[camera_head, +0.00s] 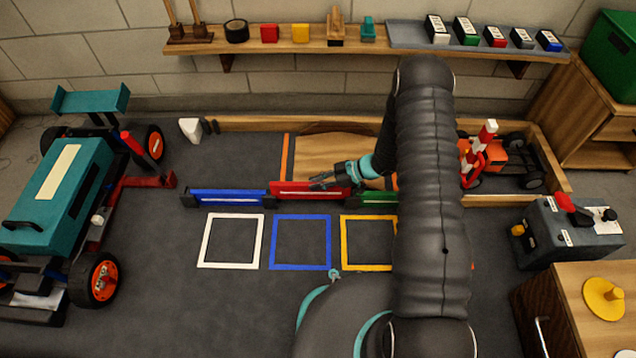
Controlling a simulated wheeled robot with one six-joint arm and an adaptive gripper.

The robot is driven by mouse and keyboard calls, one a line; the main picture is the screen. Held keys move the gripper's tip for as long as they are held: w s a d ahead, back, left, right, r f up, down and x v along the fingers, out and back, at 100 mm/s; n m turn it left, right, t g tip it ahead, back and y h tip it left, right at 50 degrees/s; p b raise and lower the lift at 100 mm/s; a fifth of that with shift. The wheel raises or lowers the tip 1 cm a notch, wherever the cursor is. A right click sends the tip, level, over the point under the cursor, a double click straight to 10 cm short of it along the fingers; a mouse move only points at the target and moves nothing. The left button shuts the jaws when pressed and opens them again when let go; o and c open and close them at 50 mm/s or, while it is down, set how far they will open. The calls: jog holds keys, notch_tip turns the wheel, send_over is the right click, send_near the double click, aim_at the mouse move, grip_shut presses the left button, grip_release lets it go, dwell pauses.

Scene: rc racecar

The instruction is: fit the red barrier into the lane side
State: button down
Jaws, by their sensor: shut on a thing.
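The red barrier (293,188) is a low red panel with a white stripe, in the middle of the head view. It stands upright between the blue barrier (228,198) on its left and the green barrier (377,199) on its right, roughly in line with them along the near lane side. My gripper (320,181) reaches in from the right and is shut on the red barrier's upper part. The red barrier's top looks slightly higher than the blue one's. I cannot tell whether its base is fully seated. My arm hides the green barrier's right end.
White (231,241), blue (301,242) and yellow (368,243) outlined squares on the floor look empty. A large teal car (65,200) stands left. An orange car (500,160) and striped posts (480,150) are right. A grey box (570,232) stands further right.

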jog(key=shift+r+p, duration=1)
jog(key=shift+r, duration=0.5)
dwell(0.5)
jog(key=shift+f+b, duration=1.35)
jog(key=shift+f, duration=0.95)
dwell(0.7)
jog(key=c, duration=1)
grip_release()
jog(key=v, duration=1.2)
jog(key=shift+r, duration=0.1)
